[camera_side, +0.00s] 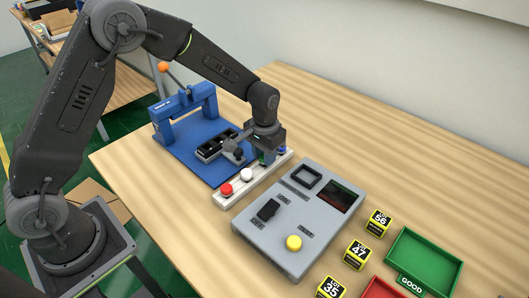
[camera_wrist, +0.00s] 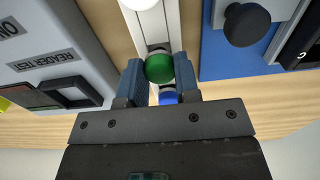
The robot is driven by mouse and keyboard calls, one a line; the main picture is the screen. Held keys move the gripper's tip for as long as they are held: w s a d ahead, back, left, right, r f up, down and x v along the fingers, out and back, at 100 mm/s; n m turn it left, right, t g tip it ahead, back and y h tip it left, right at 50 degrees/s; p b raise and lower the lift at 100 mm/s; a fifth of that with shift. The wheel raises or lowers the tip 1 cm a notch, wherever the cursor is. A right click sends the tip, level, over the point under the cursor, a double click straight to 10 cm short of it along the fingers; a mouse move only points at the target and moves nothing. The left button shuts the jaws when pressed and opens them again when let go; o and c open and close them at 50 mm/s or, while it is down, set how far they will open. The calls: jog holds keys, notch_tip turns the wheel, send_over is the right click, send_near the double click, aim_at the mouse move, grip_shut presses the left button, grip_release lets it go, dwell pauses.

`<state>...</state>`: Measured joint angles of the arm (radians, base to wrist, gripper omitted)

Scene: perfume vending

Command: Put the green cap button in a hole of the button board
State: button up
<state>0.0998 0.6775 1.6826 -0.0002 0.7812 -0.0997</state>
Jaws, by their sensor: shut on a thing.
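The green cap button (camera_wrist: 159,68) is between the two blue fingers of my gripper (camera_wrist: 158,74) in the wrist view. My gripper is shut on it, over a long white strip (camera_wrist: 166,20). In the side view my gripper (camera_side: 267,152) is at the far part of the white strip (camera_side: 237,191) and mostly hides the green button. I cannot tell whether the button is seated or slightly raised. A red button (camera_side: 227,190), a white button (camera_side: 246,174) and a blue button (camera_side: 282,149) stand along the strip. I cannot tell for sure which part is the button board.
A blue fixture (camera_side: 187,157) with black parts stands left of the strip. A grey tester panel (camera_side: 275,243) with a yellow button (camera_side: 293,243) lies right of it. Yellow number cubes (camera_side: 357,254) and a green tray (camera_side: 451,265) are farther right. The back right of the table is clear.

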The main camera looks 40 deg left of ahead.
jog(key=shift+f, duration=0.35)
dwell(0.3)
jog(key=o, duration=1.4)
jog(key=shift+o, duration=0.2)
jog(key=shift+r, duration=3.55)
